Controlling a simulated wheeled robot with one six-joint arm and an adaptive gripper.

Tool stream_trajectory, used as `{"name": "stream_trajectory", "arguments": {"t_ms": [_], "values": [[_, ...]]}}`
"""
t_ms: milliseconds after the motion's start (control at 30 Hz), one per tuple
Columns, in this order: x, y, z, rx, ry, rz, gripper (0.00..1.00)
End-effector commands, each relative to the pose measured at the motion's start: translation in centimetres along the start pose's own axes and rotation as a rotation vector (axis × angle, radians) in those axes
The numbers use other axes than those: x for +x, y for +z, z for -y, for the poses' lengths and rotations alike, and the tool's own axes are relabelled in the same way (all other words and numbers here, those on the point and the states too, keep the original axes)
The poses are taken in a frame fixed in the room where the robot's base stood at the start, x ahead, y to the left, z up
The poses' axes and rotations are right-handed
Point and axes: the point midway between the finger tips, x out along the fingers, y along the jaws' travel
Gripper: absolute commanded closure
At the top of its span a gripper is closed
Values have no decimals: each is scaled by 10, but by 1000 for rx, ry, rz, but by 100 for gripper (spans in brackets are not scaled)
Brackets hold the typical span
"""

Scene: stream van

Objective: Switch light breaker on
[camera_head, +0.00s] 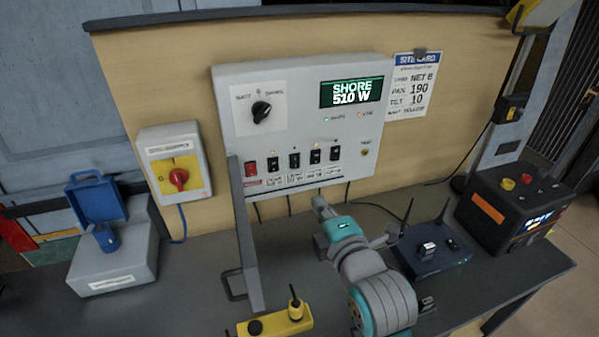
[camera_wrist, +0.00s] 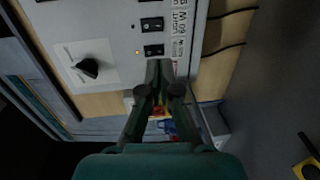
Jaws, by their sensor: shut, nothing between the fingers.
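The grey power panel (camera_head: 300,120) on the tan wall carries a red switch (camera_head: 250,168) and a row of several black rocker breakers to its right. In the wrist view, the breaker (camera_wrist: 152,24) beside print reading "LIGHT" has a dark lamp. The breaker (camera_wrist: 153,50) below it in that view, nearer my fingertips, has a lit amber lamp. My gripper (camera_wrist: 160,68) is shut and empty, its tips close to the panel's lower edge; contact cannot be told. In the head view my gripper (camera_head: 319,202) is below the breaker row, its tips hard to make out.
A rotary knob (camera_head: 261,111) and a display (camera_head: 351,92) reading "SHORE 510 W" are on the panel. A grey upright bar (camera_head: 244,235) stands left of my arm. A router (camera_head: 430,250) with antennas is to the right, and a yellow device (camera_head: 275,322) in front.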

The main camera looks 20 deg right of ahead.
Motion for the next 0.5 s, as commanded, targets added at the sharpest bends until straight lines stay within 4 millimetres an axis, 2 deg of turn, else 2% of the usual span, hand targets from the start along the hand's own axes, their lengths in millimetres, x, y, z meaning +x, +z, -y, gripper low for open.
{"name": "stream_trajectory", "arguments": {"t_ms": [167,500], "values": [[15,0,-1,0,1,0,100],[77,0,-1,1,1,0,100]]}}
